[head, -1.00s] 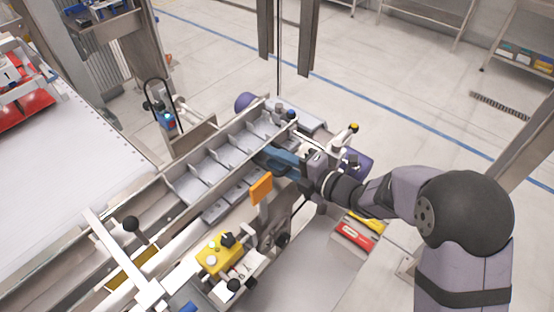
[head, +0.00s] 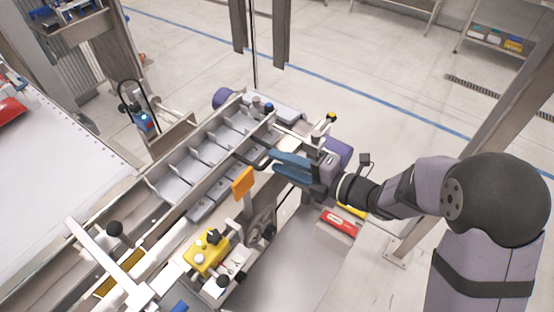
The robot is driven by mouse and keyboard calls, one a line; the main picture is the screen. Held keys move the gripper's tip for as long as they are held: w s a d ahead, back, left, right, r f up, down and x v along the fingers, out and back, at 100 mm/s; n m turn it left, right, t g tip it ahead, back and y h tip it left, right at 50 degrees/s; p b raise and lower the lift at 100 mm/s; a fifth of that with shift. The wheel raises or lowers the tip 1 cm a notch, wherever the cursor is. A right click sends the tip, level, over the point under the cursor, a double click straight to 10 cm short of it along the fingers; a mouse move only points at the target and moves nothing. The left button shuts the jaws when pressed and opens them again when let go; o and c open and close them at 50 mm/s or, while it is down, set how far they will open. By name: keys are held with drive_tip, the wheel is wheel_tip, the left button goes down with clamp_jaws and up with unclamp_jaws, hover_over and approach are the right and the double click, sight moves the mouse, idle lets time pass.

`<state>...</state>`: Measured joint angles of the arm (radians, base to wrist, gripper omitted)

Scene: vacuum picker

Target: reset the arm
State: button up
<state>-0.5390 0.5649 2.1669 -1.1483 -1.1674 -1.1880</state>
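My gripper (head: 274,162) has blue fingers and shows near the middle of the head view. It is beside the near rail of the slotted conveyor (head: 188,158), just right of a dark looped handle (head: 252,158). The two fingers are apart, with a narrow gap and nothing seen between them. Whether a fingertip touches the handle I cannot tell. My arm reaches in from the right.
An orange plate (head: 242,181) stands just below left of the gripper. A yellow control box (head: 206,253) with knobs is at lower middle. Red and yellow boxes (head: 341,222) lie below my wrist. Open floor (head: 400,90) is beyond the conveyor.

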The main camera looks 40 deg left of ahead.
idle(0.4)
drive_tip(key=w+d+r+m+t+h+p, duration=0.1)
drive_tip(key=w+d+r+m+t, duration=0.25)
drive_tip(key=w+d, duration=0.2)
drive_tip(key=w+d+r+m+t+h+p, duration=0.1)
drive_tip(key=w+d+r+m+t+p, duration=0.15)
drive_tip(key=w+d+m+t, duration=0.35)
drive_tip(key=w+d+f+m+h+b, duration=0.1)
drive_tip(key=w+d+f+m+h, duration=0.15)
drive_tip(key=d+m+h, duration=0.4)
drive_tip(key=w+d+f+m+h+b, duration=0.1)
drive_tip(key=w+d+f+m+h, duration=0.2)
drive_tip(key=d, duration=0.6)
drive_tip(key=s+d+f+m+g+h, duration=0.45)
drive_tip(key=s+d+m, duration=0.4)
drive_tip(key=d, duration=0.35)
drive_tip(key=s+d+f+m+g, duration=0.1)
drive_tip(key=s+m, duration=0.3)
drive_tip(key=s, duration=0.4)
drive_tip(key=s+d+f+m+g, duration=0.1)
drive_tip(key=s+m+g, duration=0.3)
drive_tip(key=s, duration=0.4)
drive_tip(key=shift+d+f+b, duration=0.3)
drive_tip(key=shift+d+b, duration=0.1)
drive_tip(key=shift+d, duration=0.15)
